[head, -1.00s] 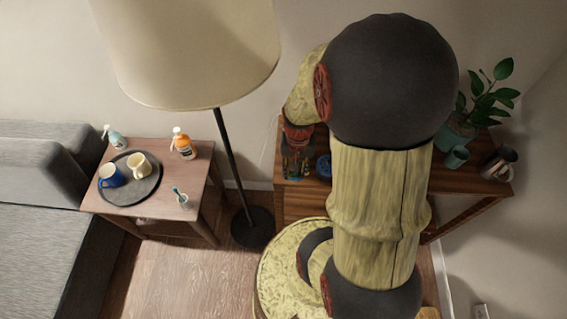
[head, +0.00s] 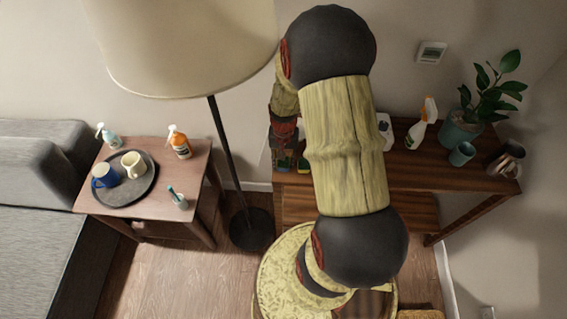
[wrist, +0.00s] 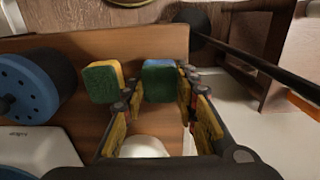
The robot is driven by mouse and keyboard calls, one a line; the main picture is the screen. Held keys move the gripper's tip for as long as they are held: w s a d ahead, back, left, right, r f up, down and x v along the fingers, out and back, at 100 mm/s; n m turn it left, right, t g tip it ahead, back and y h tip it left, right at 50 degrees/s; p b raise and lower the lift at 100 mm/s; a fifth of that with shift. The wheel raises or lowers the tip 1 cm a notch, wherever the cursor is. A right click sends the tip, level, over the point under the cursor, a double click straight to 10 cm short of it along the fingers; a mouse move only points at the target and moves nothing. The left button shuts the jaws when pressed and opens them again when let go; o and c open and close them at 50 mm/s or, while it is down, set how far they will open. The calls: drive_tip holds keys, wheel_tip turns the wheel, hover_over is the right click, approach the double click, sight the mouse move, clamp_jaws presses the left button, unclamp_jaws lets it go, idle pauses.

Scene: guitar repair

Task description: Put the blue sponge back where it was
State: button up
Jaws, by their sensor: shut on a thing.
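The blue sponge (wrist: 158,78), blue on top with a dark green face, sits between my fingertips in the wrist view. My gripper (wrist: 160,88) is shut on it, above or at the wooden table (wrist: 90,45); I cannot tell whether the sponge touches the wood. A yellow and green sponge (wrist: 103,82) is just left of the gripper. In the head view my gripper (head: 283,160) is over the left end of the table (head: 405,165), and the blue sponge cannot be made out there.
A blue-ended dark cylinder (wrist: 28,88) and a white object (wrist: 40,146) are left in the wrist view. A spray bottle (head: 422,124), plant pot (head: 458,130) and cups stand on the table's right. A lamp pole (head: 228,155) is close on the left.

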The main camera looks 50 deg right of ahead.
sight(284, 162)
drive_tip(key=shift+f, duration=0.15)
drive_tip(key=o, duration=1.1)
drive_tip(key=shift+o, duration=0.4)
wheel_tip(284, 162, up, 8)
drive_tip(key=shift+f+p, duration=0.1)
drive_tip(key=shift+p, duration=1.15)
